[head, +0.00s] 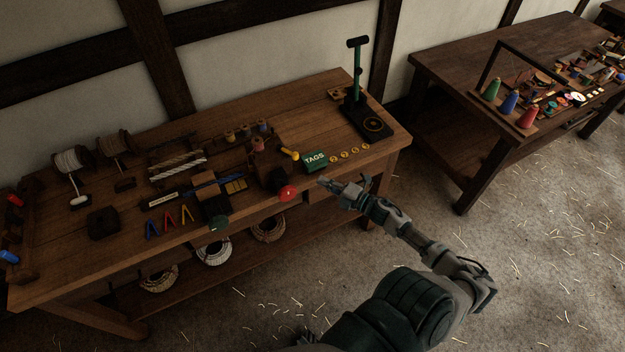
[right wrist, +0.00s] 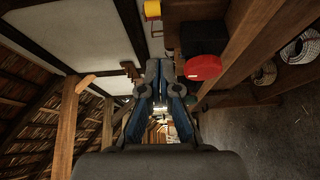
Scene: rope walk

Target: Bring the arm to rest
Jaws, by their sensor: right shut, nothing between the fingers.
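My right arm comes in from the lower right in the head view. Its gripper (head: 343,187) is at the front edge of the wooden workbench (head: 240,130), just right of a red round knob (head: 288,193). In the right wrist view the gripper's fingers (right wrist: 165,72) are together with nothing between them. The red knob (right wrist: 203,67) shows there to the right of the fingers, apart from them. My left gripper is not in view.
The bench holds a green TAGS box (head: 314,161), yellow discs (head: 350,153), a black stand with a green post (head: 357,70), and spools (head: 68,160). Rope coils (head: 214,250) lie on the lower shelf. A second table (head: 470,55) stands at right. Straw-strewn floor between is open.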

